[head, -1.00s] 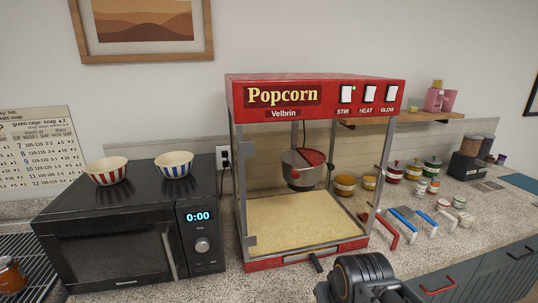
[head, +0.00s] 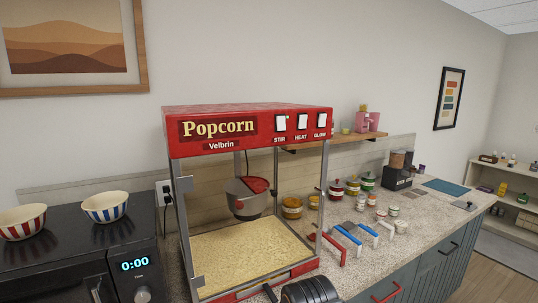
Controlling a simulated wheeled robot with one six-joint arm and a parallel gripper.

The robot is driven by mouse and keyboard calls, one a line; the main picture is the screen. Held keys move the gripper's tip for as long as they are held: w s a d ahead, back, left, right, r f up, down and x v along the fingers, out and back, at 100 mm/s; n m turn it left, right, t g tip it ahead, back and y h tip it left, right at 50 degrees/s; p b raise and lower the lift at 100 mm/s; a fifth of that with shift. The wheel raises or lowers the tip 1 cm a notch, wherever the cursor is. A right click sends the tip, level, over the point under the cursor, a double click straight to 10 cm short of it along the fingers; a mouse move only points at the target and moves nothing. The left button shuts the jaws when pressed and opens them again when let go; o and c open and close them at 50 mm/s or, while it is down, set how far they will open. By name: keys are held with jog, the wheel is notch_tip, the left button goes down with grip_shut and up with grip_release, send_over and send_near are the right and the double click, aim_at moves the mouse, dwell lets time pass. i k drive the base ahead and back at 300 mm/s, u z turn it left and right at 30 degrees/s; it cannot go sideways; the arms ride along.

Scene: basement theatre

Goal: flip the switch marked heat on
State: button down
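The red popcorn machine (head: 245,134) marked Popcorn Velbrin stands on the counter in the head view. Its front panel has three white rocker switches in a row: stir (head: 282,123), heat (head: 302,122) in the middle and glow (head: 322,120) on the right. I see no such light at heat or glow. Nothing covers the switches. My gripper itself is not in view.
A microwave (head: 60,245) with two striped bowls stands left of the machine. Red, blue and white-handled scoops (head: 350,236) and several jars lie to the right on the counter (head: 430,205). A wooden shelf (head: 350,142) hangs behind. Space before the panel looks clear.

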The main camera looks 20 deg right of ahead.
aim_at(302, 123)
jog(key=u, duration=1.05)
jog(key=i, duration=0.4)
jog(key=z, duration=1.5)
